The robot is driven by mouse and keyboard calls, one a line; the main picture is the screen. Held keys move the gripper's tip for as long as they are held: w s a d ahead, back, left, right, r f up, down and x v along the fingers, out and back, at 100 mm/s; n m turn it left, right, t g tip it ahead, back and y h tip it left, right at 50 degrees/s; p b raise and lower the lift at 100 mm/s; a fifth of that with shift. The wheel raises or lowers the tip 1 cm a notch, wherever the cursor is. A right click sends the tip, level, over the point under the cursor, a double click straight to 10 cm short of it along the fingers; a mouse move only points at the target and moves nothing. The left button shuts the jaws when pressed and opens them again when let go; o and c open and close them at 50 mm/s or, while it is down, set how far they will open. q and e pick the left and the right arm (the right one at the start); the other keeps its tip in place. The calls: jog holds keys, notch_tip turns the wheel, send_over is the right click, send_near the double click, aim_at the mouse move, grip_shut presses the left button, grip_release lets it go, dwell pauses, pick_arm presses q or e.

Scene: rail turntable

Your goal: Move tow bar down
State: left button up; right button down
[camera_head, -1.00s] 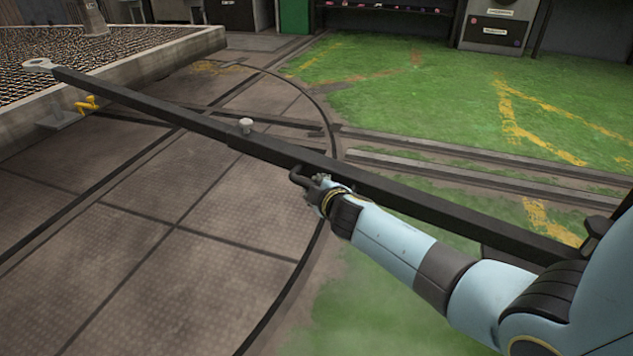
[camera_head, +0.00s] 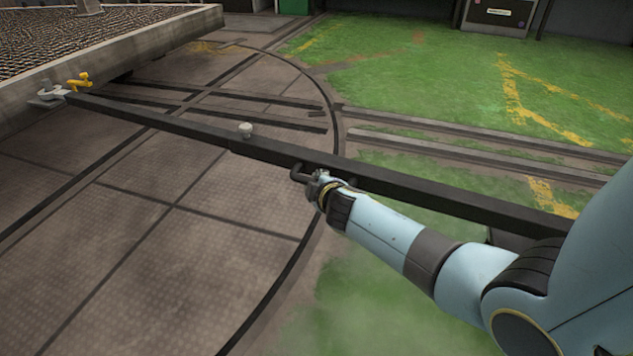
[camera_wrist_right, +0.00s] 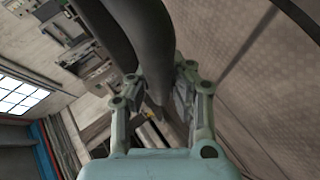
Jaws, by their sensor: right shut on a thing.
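The tow bar (camera_head: 400,184) is a long dark beam running from the lower right to the upper left in the head view. Its far end, with a light metal eye, is at the hitch (camera_head: 50,92) below the flatbed's edge, beside a yellow handle (camera_head: 79,82). I cannot tell whether the eye is seated. My right gripper (camera_head: 312,180) is shut on the bar's dark curved handle (camera_head: 297,172). The handle also shows between the fingers in the right wrist view (camera_wrist_right: 152,50). My left gripper is not in view.
A flatbed (camera_head: 130,52) with a mesh top stands at the upper left. The turntable floor (camera_head: 130,260) with its inset rails is clear below the bar. Green floor (camera_head: 420,75) with yellow markings lies to the right, and a cabinet (camera_head: 497,15) stands at the back.

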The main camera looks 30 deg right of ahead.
jog(key=shift+f, duration=0.1)
dwell(0.3)
jog(key=c, duration=1.2)
grip_release()
jog(key=shift+o, duration=0.2)
jog(key=v, duration=1.2)
